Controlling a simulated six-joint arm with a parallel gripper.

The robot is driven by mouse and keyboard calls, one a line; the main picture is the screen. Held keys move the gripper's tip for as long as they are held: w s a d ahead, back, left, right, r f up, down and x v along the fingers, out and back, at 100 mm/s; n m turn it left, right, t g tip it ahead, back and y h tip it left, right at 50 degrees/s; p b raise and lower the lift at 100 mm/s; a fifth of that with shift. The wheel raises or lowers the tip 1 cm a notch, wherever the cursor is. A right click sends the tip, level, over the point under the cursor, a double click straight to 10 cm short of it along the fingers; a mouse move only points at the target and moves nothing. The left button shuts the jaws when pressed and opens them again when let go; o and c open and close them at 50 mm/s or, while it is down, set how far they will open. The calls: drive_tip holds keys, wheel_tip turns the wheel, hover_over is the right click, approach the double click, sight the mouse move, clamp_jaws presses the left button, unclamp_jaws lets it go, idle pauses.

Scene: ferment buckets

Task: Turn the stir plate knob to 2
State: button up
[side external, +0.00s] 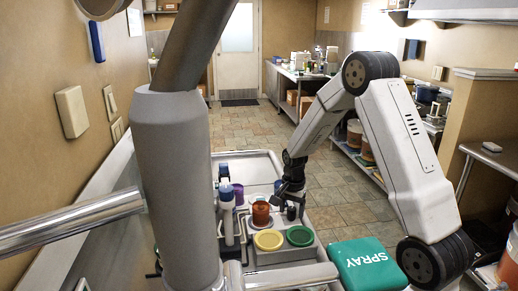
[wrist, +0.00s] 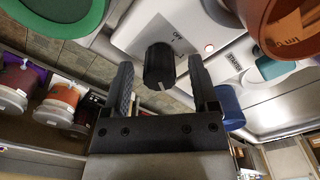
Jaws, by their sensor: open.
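The stir plate (wrist: 135,32) is a white panel at the top of the wrist view, with an OFF label and a small red light. Its black knob (wrist: 158,66) stands out from the panel and has a white mark on it. The number the mark points to cannot be read. My gripper (wrist: 161,64) is open, with one dark finger on each side of the knob and a visible gap on both sides. In the side view my gripper (side external: 289,189) is beside the orange container (side external: 261,214); the knob is too small to make out there.
An orange beaker (wrist: 284,27) is close at the upper right of the wrist view. A yellow lid (side external: 268,240) and a green lid (side external: 299,236) are in front of my gripper. A green SPRAY box (side external: 366,263) and a purple-topped container (side external: 238,194) are nearby.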

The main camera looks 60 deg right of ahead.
sight(292, 209)
drive_tip(key=shift+r, duration=0.15)
drive_tip(key=shift+r, duration=3.75)
drive_tip(key=a+n, duration=0.2)
drive_tip(key=a, duration=0.1)
drive_tip(key=s+a+n, duration=0.1)
drive_tip(key=a+n, duration=0.1)
drive_tip(key=a, duration=0.2)
drive_tip(key=a+n+t, duration=0.1)
drive_tip(key=a+n, duration=0.2)
drive_tip(key=shift+s+a+f, duration=0.15)
drive_tip(key=shift+s+a, duration=0.05)
drive_tip(key=shift+s, duration=0.2)
drive_tip(key=s+a+f+n+t, duration=0.1)
drive_tip(key=s+a+n, duration=0.6)
drive_tip(key=a+n, duration=0.2)
drive_tip(key=shift+a+f+n+t, duration=0.2)
drive_tip(key=shift+a+n+t, duration=0.15)
drive_tip(key=shift+a, duration=0.4)
drive_tip(key=shift+w, duration=0.1)
